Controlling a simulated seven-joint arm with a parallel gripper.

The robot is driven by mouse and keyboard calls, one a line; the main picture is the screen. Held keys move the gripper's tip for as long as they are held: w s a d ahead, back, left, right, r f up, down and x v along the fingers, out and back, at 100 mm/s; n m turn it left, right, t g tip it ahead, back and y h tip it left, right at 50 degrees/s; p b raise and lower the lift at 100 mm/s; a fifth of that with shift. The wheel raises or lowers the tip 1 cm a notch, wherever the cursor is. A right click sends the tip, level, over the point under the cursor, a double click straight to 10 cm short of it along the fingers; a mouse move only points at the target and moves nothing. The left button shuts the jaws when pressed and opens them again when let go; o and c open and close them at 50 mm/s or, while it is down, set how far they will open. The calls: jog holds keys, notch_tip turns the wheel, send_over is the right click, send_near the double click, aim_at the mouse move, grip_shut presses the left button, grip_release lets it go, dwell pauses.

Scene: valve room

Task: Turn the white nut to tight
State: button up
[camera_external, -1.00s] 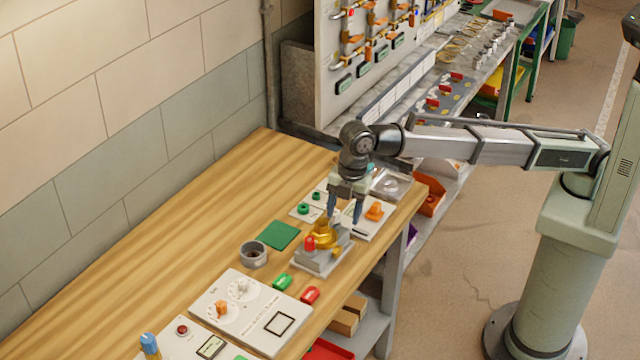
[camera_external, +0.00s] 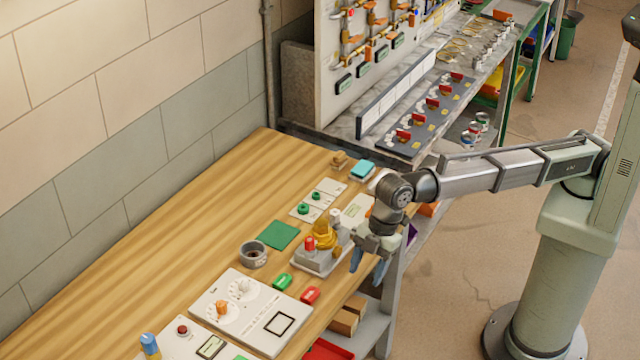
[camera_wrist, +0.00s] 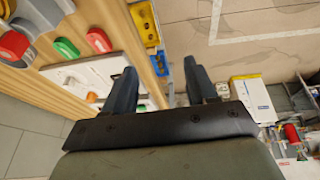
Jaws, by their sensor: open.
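A white, nut-like knob (camera_external: 241,287) sits on a round dial of a white panel (camera_external: 276,303) on the table, behind and right of an orange knob (camera_external: 221,308). I take it for the white nut; its marks are too small to read. My gripper (camera_external: 369,265) is open and empty at the table's right edge, beside the grey base with the yellow valve and well right of the panel. In the wrist view its two dark fingers (camera_wrist: 160,85) stand apart with nothing between them. The white nut cannot be made out in the wrist view.
Near the panel lie a green block (camera_external: 282,282) and a red block (camera_external: 310,295). The yellow valve (camera_external: 324,236) stands on a grey base (camera_external: 318,260), left of my gripper. A grey ring (camera_external: 253,253) and green mat (camera_external: 279,235) lie further back. The wood along the wall is clear.

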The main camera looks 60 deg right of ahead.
jog(key=s+a+f+m+y, duration=0.1)
jog(key=s+a+f, duration=0.1)
jog(key=s, duration=0.4)
jog(key=shift+a+f, duration=0.15)
jog(key=shift+a, duration=0.5)
jog(key=shift+m, duration=0.4)
